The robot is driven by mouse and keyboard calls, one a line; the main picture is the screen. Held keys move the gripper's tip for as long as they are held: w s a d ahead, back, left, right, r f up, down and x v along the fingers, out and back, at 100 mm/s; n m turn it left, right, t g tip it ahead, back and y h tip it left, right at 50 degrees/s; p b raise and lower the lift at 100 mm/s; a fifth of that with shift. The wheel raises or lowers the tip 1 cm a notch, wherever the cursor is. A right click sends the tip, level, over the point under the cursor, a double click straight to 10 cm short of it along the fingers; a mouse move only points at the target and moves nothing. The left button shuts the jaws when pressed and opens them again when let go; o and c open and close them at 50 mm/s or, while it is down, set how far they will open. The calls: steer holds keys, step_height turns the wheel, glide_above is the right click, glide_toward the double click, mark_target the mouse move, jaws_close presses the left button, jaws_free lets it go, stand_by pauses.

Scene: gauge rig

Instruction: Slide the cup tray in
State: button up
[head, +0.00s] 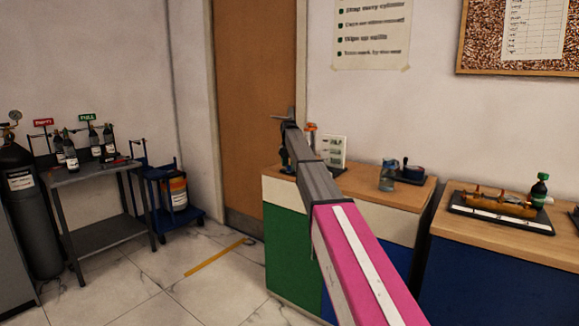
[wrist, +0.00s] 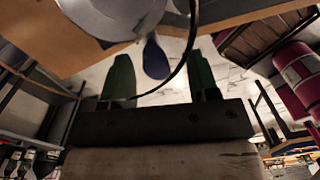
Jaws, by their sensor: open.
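No thing in view is plainly the cup tray. A grey round object (wrist: 110,15) and a thin black curve lie beyond.
A metal cart (head: 95,178) with bottles, a gas cylinder (head: 25,210) and a blue trolley (head: 172,190) stand left.

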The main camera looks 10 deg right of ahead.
steer(key=shift+f, duration=0.25)
jaws_close()
steer(key=w+d, duration=0.6)
steer(key=shift+w, duration=0.35)
jaws_free()
steer(key=shift+d, duration=0.1)
